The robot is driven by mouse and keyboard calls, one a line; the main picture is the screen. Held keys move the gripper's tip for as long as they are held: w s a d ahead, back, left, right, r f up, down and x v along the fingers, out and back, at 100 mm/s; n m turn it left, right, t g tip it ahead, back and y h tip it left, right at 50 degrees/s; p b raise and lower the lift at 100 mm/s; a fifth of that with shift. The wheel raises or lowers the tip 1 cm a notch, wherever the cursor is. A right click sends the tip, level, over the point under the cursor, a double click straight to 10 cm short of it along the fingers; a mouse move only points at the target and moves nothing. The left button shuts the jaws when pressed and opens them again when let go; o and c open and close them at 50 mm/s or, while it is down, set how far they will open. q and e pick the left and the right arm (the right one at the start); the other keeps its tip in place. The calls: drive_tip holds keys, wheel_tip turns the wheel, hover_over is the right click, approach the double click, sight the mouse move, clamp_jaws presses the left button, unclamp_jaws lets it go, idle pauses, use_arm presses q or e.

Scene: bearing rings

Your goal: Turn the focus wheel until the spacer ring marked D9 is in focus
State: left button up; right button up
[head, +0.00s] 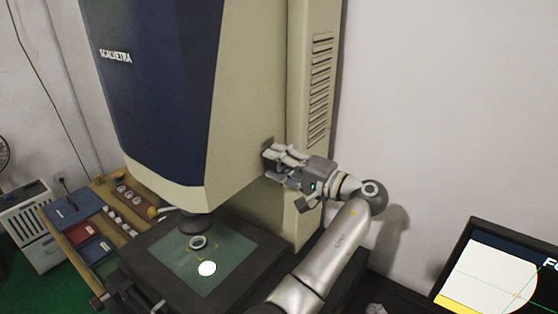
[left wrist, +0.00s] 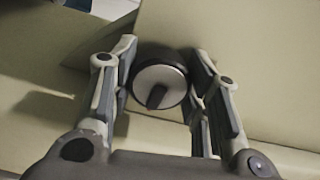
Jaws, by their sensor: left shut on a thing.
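The focus wheel (left wrist: 160,85) is a round dark knob with a silver face and a dark grip bar, on the beige side of the measuring machine. My left gripper (head: 270,165) is shut on it, with one finger on each side of the wheel in the left wrist view (left wrist: 162,90). In the head view the gripper covers the wheel. A small pale ring (head: 198,243) lies on the greenish glass stage (head: 235,250) below the lens (head: 195,223). I cannot read any marking on it. My right gripper is not in view.
A monitor (head: 500,275) at the lower right, cut off by the frame, shows a large pale shape, green lines and a yellow bar. A wooden bench (head: 125,205) with trays and small parts stands at left.

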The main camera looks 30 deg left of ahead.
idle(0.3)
use_arm(q)
drive_tip(key=o, duration=1)
drive_tip(key=shift+o, duration=0.2)
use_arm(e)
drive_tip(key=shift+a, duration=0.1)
use_arm(q)
drive_tip(key=shift+r, duration=0.1)
